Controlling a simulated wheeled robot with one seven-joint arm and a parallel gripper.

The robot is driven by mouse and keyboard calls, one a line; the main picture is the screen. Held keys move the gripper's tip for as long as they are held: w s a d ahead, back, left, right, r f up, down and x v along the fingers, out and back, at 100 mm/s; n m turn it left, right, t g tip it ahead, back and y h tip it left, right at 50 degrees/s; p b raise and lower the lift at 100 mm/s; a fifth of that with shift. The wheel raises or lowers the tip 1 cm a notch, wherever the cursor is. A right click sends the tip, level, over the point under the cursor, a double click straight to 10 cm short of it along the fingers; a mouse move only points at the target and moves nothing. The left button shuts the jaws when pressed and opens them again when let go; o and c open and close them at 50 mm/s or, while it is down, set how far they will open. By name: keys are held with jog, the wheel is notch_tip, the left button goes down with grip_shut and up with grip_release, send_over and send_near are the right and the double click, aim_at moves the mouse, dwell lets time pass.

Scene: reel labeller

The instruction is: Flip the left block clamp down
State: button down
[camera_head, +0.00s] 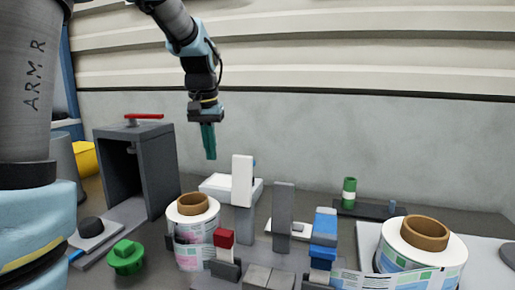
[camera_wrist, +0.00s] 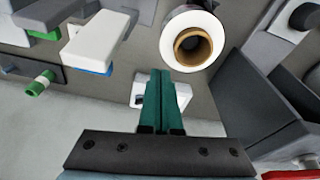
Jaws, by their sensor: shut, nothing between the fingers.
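My gripper (camera_head: 211,156) has teal fingers, which are shut and empty. It hangs in the air above and behind the left reel, pointing down; in the wrist view the fingertips (camera_wrist: 160,74) lie over a white pad (camera_wrist: 138,92). A white block (camera_head: 242,180) stands upright on a grey post right of the gripper, apart from it. A small red block (camera_head: 223,238) sits low beside the left reel, and a blue block (camera_head: 324,226) stands further right. I cannot tell for certain which part is the left block clamp.
The left white reel (camera_head: 193,235) and right white reel (camera_head: 423,250) have brown cores. A grey post (camera_head: 284,215) stands between them. A dark grey housing with a red handle (camera_head: 145,116) is at the left. A green knob (camera_head: 126,256) is in front. The air near the wall is clear.

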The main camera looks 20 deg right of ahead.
jog(key=s+d+r+m, duration=0.1)
jog(key=d+r+m, duration=0.1)
jog(key=d+r, duration=0.5)
jog(key=d, duration=0.3)
jog(key=shift+s+d+r, duration=0.15)
jog(key=shift+d+r, duration=0.2)
jog(key=shift+r, duration=0.05)
jog(key=shift+f, duration=0.15)
jog(key=p, duration=0.4)
send_over(243, 180)
jog(key=w+d, duration=0.3)
jog(key=w, duration=0.2)
notch_tip(243, 180, down, 9)
jog(key=shift+s, duration=0.25)
jog(key=shift+h, duration=0.3)
